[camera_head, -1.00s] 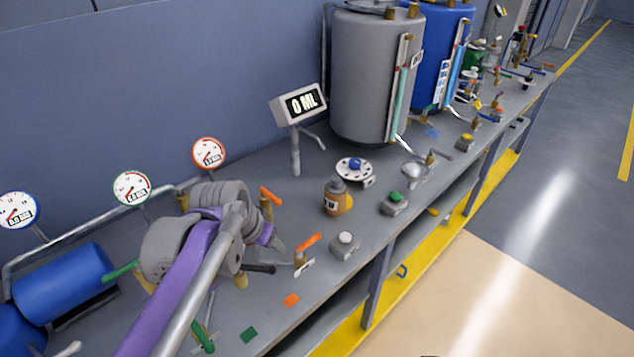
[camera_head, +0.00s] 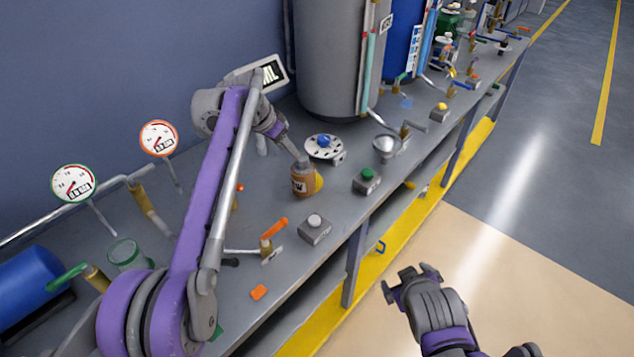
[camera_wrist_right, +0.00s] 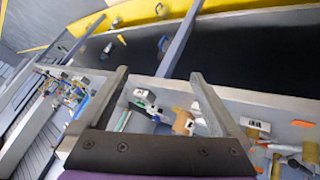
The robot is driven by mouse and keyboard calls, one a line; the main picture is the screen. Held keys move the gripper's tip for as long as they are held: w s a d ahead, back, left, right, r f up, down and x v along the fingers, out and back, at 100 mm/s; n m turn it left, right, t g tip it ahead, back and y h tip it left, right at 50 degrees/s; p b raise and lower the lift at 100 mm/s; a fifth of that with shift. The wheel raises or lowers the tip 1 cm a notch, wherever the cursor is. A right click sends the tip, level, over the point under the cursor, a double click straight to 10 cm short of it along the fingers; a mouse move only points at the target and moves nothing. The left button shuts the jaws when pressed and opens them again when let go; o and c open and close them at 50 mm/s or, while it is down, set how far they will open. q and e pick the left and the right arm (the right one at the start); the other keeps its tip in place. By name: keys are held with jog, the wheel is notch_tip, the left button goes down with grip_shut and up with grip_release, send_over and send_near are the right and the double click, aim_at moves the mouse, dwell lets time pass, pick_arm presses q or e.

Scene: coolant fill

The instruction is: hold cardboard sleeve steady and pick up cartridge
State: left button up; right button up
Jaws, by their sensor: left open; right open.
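A small brown cylinder with a printed label (camera_head: 303,183) stands upright on the bench in the head view; it looks like the cardboard sleeve. A grey top (camera_head: 302,163) shows at its upper end; I cannot tell whether this is the cartridge. My left gripper (camera_head: 297,152) is open and points down at this grey top, very close; I cannot tell whether it touches. My right gripper (camera_head: 408,281) is open and empty over the floor in front of the bench. Its two fingers also show apart in the right wrist view (camera_wrist_right: 160,76).
A display (camera_head: 262,73) stands behind my left arm. The floor (camera_head: 500,290) is clear.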

aim_at(312, 183)
jog(key=w+a+r+n+t+y, duration=0.1)
jog(key=w+r+n+t, duration=0.2)
jog(key=w+n, duration=0.45)
jog(key=w+a+r+n+t+y, duration=0.1)
jog(key=w+r+n+t, duration=0.3)
jog(key=w, duration=0.6)
jog(key=w+a+r+n+t+y, duration=0.1)
jog(key=w+r+n+t, duration=0.1)
jog(key=w+n, duration=0.55)
jog(key=w+a+f+n+g+y, duration=0.1)
jog(key=w+a+f+n+y, duration=0.1)
jog(key=n, duration=0.5)
jog(key=w+a+f+n+g+y, duration=0.1)
jog(key=a+f+n+y, duration=0.4)
jog(key=a+f+n, duration=0.1)
jog(key=w+a+f+n+g+y, duration=0.2)
jog(key=a+f+n+y, duration=0.2)
jog(key=n, duration=0.4)
jog(key=shift+w+f, duration=0.3)
jog(key=shift+w, duration=0.05)
jog(key=shift+a+f+n+y, duration=0.2)
jog(key=shift+f+n+y, duration=0.1)
jog(key=shift+n, duration=0.2)
jog(key=shift+w+a, duration=0.15)
jog(key=shift+a, duration=0.1)
jog(key=x, duration=1)
